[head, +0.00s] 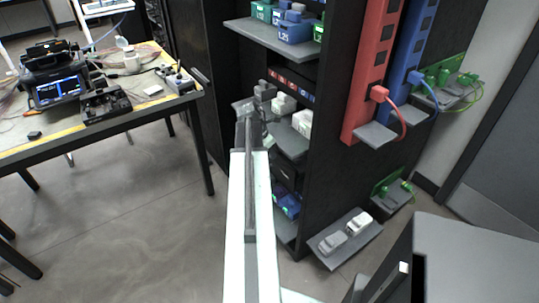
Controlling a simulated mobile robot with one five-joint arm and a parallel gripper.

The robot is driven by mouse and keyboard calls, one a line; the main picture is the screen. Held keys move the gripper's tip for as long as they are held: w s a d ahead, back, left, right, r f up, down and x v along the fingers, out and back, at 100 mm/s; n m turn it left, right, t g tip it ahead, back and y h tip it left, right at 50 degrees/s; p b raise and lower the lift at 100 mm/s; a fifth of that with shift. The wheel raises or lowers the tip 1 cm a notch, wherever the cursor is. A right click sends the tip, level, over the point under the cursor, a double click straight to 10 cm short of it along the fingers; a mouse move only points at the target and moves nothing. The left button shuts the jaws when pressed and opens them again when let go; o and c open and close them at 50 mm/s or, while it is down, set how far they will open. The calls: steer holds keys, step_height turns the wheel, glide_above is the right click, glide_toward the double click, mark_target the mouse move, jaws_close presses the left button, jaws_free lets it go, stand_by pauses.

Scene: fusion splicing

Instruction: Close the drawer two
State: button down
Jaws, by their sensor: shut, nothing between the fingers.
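A black cabinet (332,95) stands right of centre in the head view, with pulled-out shelf-like trays on its left face. The top tray (250,33) sticks out and holds blue and green boxes. Lower levels hold grey and white pieces (302,121) and, near the bottom, blue boxes (288,203). No number is readable, so I cannot tell which level is drawer two. My arm reaches up from the bottom centre. My gripper (246,106) is at its far end, shut and empty, close to the cabinet's middle levels. The arm hides part of the cabinet front, and contact is unclear.
A workbench (115,115) with a splicer (53,82) and tools stands at the left. A red power strip (377,65) and a blue one (408,55) are on the cabinet's right side. Small trays (345,255) jut out low. Grey floor between bench and cabinet is clear.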

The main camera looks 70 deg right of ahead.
steer(key=shift+a, duration=0.1)
steer(key=w+a+r+p, duration=0.4)
steer(key=a+r+p, duration=0.2)
steer(key=r+p, duration=0.3)
steer(key=shift+w+a+r, duration=0.15)
steer(key=shift+w+a, duration=0.05)
